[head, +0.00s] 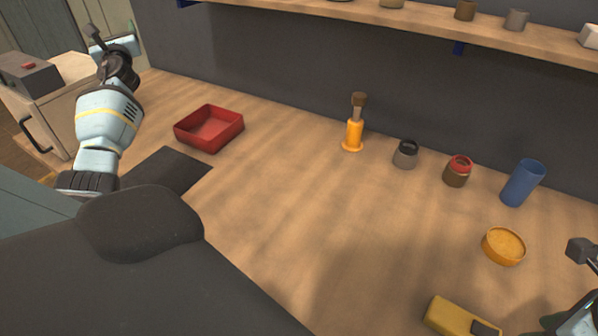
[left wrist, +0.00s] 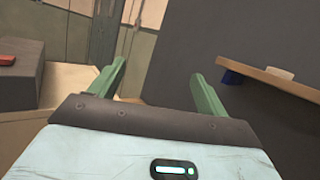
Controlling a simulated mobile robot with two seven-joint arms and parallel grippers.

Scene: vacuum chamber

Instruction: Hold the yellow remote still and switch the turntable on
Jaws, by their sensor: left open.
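The yellow remote (head: 452,317) lies on the wooden counter at the bottom right of the head view. It has a dark patch at its right end, and its near side is cut off by the frame. I cannot pick out the turntable with certainty. My left gripper (head: 127,38) is raised at the upper left, well away from the remote. The left wrist view shows its green fingers (left wrist: 157,80) spread with nothing between them. A part of my right arm (head: 582,252) shows at the lower right edge, right of the remote; its fingertips cannot be made out.
A grey box with a red button (head: 28,75) sits on a cabinet at left. A red tray (head: 209,146), orange-based brush (head: 354,135), grey jar (head: 405,155), red-topped jar (head: 457,172), blue cup (head: 522,184) and orange dish (head: 503,247) stand on the counter. A shelf (head: 420,25) runs above.

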